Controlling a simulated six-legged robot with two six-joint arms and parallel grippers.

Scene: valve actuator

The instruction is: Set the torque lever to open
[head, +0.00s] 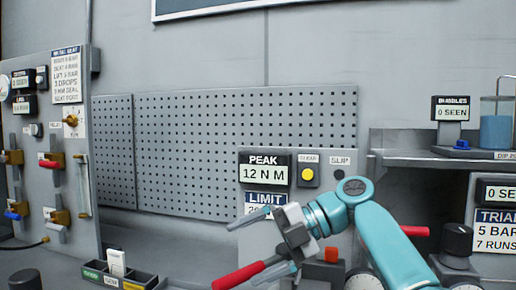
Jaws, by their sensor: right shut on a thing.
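My right gripper (252,250) reaches in from the lower right on a teal arm, with its fingers pointing left. It is shut on a red-handled lever (236,276); the red grip sticks out to the lower left. The rest of the lever is hidden behind the gripper and arm. A second red bar end (415,231) shows right of the arm; I cannot tell if it belongs to the same lever. A PEAK display (264,171) reads 12 N M. The LIMIT display (262,201) below it is partly covered by the gripper. My left gripper is out of view.
A panel with valves and gauges (70,130) stands at the left. A small tray (130,277) sits at the bottom left. A shelf (430,158) and black knob (457,240) are at right.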

